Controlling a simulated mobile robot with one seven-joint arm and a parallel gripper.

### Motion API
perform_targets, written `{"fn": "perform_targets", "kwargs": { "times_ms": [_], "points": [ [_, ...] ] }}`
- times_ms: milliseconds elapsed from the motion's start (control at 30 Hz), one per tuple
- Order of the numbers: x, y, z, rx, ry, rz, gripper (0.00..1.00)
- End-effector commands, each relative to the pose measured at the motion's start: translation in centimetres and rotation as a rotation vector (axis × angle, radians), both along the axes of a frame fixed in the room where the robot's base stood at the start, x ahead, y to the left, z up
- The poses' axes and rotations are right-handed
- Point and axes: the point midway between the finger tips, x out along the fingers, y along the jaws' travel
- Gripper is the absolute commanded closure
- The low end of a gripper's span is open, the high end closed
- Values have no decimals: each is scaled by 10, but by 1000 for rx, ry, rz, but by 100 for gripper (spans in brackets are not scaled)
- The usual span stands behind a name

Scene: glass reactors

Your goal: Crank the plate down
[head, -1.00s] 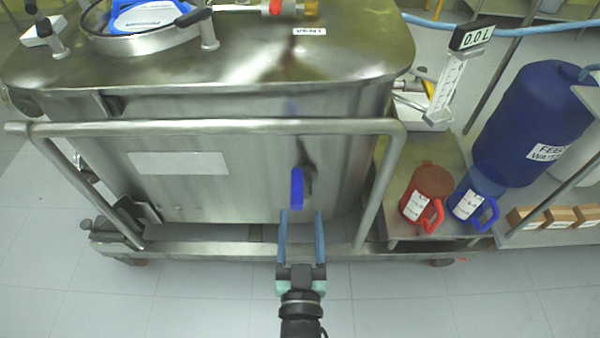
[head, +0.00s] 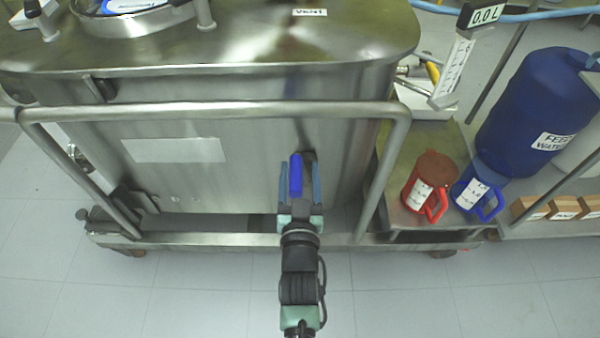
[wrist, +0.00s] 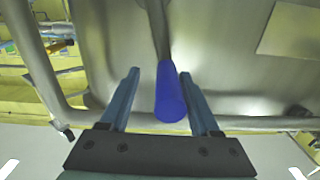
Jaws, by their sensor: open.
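A blue crank handle (head: 296,176) sticks out from the front of the steel tank (head: 250,150), below the horizontal rail. My gripper (head: 298,182) is open, with one blue finger on each side of the handle. In the wrist view the handle (wrist: 170,95) lies between the two fingers of my gripper (wrist: 165,95), closer to the right finger. A gap shows on the left side; whether the right finger touches it I cannot tell. The plate that the crank moves cannot be made out.
A steel tube rail (head: 220,110) runs across the tank front just above the handle. A red jug (head: 419,187) and a blue jug (head: 469,190) stand on a shelf at the right, with a blue drum (head: 540,105) behind. The floor in front is clear.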

Motion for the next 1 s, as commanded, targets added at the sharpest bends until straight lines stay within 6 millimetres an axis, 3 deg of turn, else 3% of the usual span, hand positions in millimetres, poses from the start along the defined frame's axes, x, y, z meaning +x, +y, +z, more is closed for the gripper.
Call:
{"fn": "perform_targets", "kwargs": {
  "times_ms": [367,733,1000],
  "points": [
    [6,0,0,0,2,0,37],
    [6,-3,-1,0,3,-6,100],
    [5,-5,-2,-2,6,-10,100]
  ]
}}
